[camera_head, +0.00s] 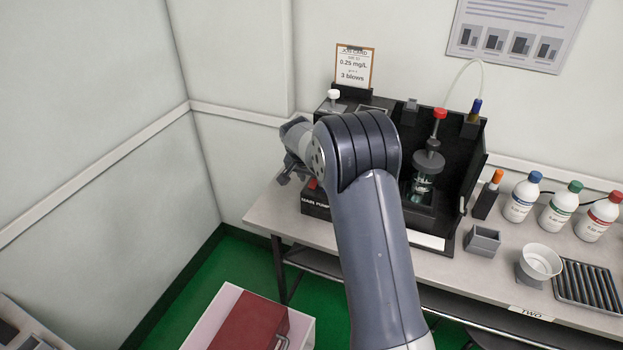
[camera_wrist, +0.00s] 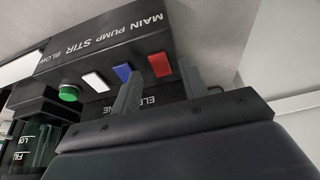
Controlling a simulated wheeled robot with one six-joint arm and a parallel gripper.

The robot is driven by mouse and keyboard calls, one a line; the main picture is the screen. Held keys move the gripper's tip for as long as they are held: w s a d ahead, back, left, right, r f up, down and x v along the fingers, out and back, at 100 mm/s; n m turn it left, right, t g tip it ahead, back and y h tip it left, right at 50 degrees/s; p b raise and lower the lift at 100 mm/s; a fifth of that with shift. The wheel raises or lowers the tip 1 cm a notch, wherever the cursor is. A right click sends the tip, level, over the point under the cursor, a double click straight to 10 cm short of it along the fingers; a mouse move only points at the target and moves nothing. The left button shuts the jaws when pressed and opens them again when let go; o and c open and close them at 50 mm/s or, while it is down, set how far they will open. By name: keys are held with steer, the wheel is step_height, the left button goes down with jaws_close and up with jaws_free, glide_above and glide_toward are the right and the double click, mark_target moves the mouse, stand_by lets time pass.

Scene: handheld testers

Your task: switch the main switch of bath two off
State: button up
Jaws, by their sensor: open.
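The black control panel (camera_head: 316,204) of the bath sits at the left end of the bench. In the wrist view its face (camera_wrist: 112,38) reads MAIN, PUMP, STIR, BLOW. Below the labels are a red switch (camera_wrist: 159,64) by MAIN, a blue one (camera_wrist: 123,73), a white one (camera_wrist: 96,82) and a green button (camera_wrist: 69,93). The red switch also shows in the head view (camera_head: 313,184). My gripper (camera_wrist: 160,70) is open and empty, its fingertips on either side of the red switch in the picture. I cannot tell contact or the switch's position.
A glass vessel (camera_head: 422,186) stands in the black housing, partly behind my arm. A job card (camera_head: 354,66) is behind it. To the right are bottles (camera_head: 521,198), a grey box (camera_head: 483,240), a white bowl (camera_head: 541,261) and a TWO label (camera_head: 530,313). A wall is left.

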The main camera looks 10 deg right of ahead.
steer(key=shift+w+d+f, duration=0.1)
steer(key=shift+w+f, duration=0.15)
steer(key=shift+f, duration=0.4)
steer(key=shift+c, duration=0.5)
jaws_close()
steer(key=p, duration=0.3)
steer(key=shift+w+d+r+g, duration=0.15)
steer(key=shift+r+g, duration=0.25)
steer(key=shift+w+d+f+g+y+p, duration=0.15)
steer(key=shift+g+y+p, duration=0.45)
steer(key=shift+p, duration=0.65)
steer(key=shift+f, duration=0.1)
steer(key=shift+o, duration=0.5)
jaws_free()
